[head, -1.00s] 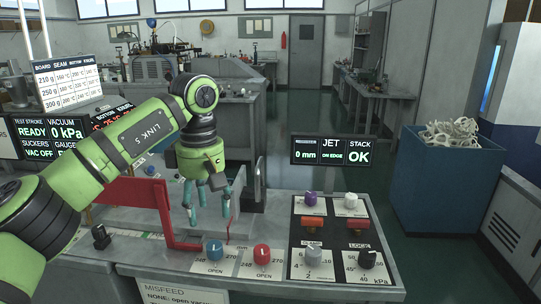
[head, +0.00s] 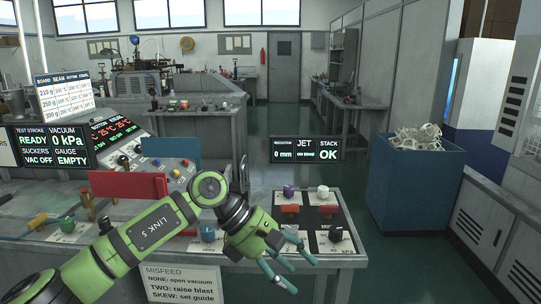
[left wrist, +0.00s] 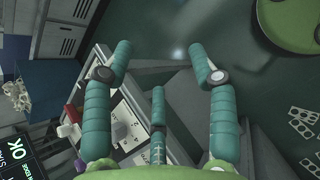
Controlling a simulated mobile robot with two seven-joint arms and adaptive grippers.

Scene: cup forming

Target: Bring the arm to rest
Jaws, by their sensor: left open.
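My left arm reaches in from the left in the head view. Its gripper (head: 290,267) hangs in front of the right-hand control panel, fingers pointing down and to the right. The teal fingers are spread open with nothing between them. In the left wrist view the open gripper (left wrist: 158,75) has its fingers apart over dark floor, with the control panel (left wrist: 125,125) to the left. My right gripper is not in view.
The panel (head: 325,255) with knobs stands just behind the gripper. A red plate (head: 128,185) rises at the left. A blue bin (head: 408,185) of pale scraps stands right, with grey cabinets (head: 490,225) beyond.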

